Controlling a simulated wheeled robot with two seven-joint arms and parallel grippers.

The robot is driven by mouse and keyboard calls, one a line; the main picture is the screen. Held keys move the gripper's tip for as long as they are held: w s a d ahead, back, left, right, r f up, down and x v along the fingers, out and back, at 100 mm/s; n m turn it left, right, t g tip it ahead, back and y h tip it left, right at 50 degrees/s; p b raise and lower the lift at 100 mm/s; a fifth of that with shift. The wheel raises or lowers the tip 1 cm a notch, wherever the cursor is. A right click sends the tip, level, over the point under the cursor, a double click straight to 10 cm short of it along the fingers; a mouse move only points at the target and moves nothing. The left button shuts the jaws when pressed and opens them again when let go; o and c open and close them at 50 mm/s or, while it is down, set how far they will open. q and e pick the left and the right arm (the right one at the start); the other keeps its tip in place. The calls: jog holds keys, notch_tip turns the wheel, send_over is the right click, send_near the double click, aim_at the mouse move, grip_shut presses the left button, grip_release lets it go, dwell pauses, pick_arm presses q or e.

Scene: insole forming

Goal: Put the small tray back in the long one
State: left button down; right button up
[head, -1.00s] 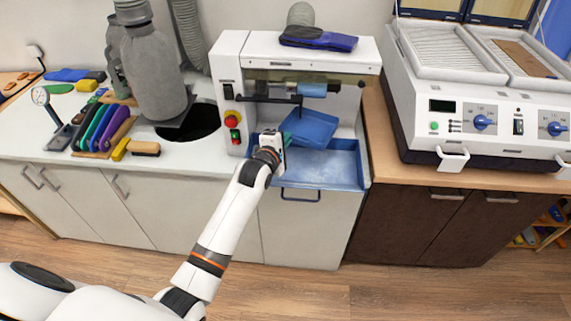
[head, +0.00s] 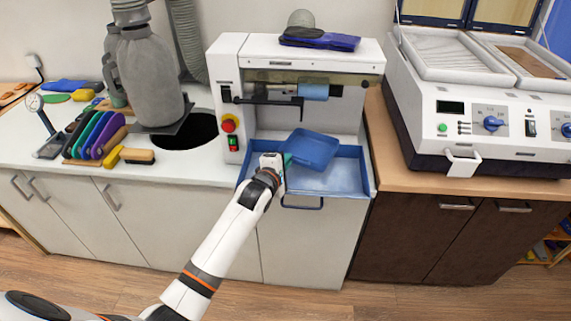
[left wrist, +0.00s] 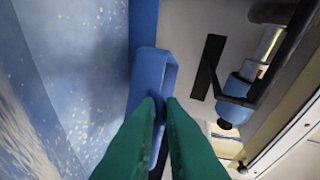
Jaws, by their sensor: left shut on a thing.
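The small tray (head: 314,150) is blue and shallow. It is tilted and hangs over the back part of the long tray. The long blue tray (head: 345,181) sits in the front of the white grinding machine, with dusty marks on its floor. My left gripper (head: 286,162) is shut on the left edge of the small tray. In the left wrist view its green fingers (left wrist: 160,108) pinch the small tray's wall (left wrist: 152,72), and the long tray (left wrist: 75,70) lies to the left. Whether the two trays touch is unclear. My right gripper is not in view.
The grinding machine (head: 222,60) rises behind the trays, with a dark bar (head: 268,100) and a blue roller (head: 314,91) above them. A white heating unit (head: 490,125) stands to the right. Coloured tools (head: 97,133) and a brush lie on the left counter.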

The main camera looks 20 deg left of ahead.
pick_arm(q)
jog(key=shift+f+b, duration=0.3)
jog(key=shift+f, duration=0.3)
jog(key=c, duration=1.5)
grip_release()
jog(key=shift+r, duration=0.1)
